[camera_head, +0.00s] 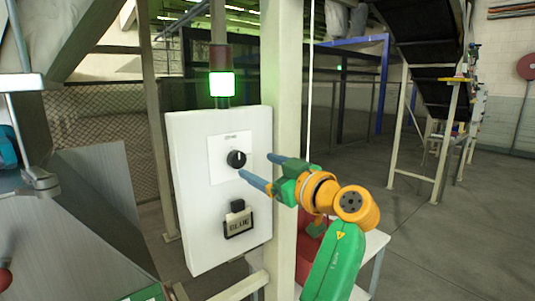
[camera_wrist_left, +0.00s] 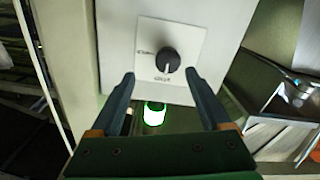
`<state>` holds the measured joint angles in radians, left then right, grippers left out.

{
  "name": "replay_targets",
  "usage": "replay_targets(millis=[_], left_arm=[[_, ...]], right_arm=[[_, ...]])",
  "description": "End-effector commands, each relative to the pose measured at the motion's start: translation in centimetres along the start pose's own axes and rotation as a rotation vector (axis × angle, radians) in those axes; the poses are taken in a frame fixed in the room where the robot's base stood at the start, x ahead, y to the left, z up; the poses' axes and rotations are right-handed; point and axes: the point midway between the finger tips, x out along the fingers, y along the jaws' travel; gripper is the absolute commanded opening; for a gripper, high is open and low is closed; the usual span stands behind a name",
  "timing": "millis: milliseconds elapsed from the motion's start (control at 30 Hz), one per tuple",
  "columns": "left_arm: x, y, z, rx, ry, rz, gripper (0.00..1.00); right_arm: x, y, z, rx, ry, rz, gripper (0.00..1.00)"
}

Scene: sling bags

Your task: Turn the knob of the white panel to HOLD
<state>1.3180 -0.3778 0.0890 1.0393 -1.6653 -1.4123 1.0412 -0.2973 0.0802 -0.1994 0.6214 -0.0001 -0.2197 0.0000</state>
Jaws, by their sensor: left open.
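The white panel (camera_head: 190,230) stands upright in the head view. Its black knob (camera_head: 236,158) sits on a lighter square plate. In the left wrist view, which is turned over, the knob (camera_wrist_left: 168,61) shows a white mark toward the small label on its lamp side. A second label lies to its left; I cannot read either surely. My left gripper (camera_head: 256,165) is open, its blue fingers pointing at the panel just right of and below the knob. In the wrist view the knob is beyond the fingertips (camera_wrist_left: 160,75), between their lines, apparently untouched. My right gripper is not seen.
A green-lit lamp (camera_head: 222,84) rises above the panel. A beige post (camera_head: 283,80) stands right behind the panel. Grey metal machinery is at left; open floor lies to the right.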

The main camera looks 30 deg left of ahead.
Motion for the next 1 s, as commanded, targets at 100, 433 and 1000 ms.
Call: replay_targets(millis=[100, 433, 1000], left_arm=[[2.5, 0.1, -0.6, 0.006, -0.001, -0.004, 0.81], [6.3, 0.1, 0.0, 0.006, -0.001, 0.003, 0.81], [6.2, 0.1, 0.1, 0.008, 0.0, 0.003, 0.0]], right_arm=[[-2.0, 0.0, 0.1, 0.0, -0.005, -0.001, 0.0], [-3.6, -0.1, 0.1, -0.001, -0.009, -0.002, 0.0], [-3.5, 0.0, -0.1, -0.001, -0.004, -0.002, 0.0]])
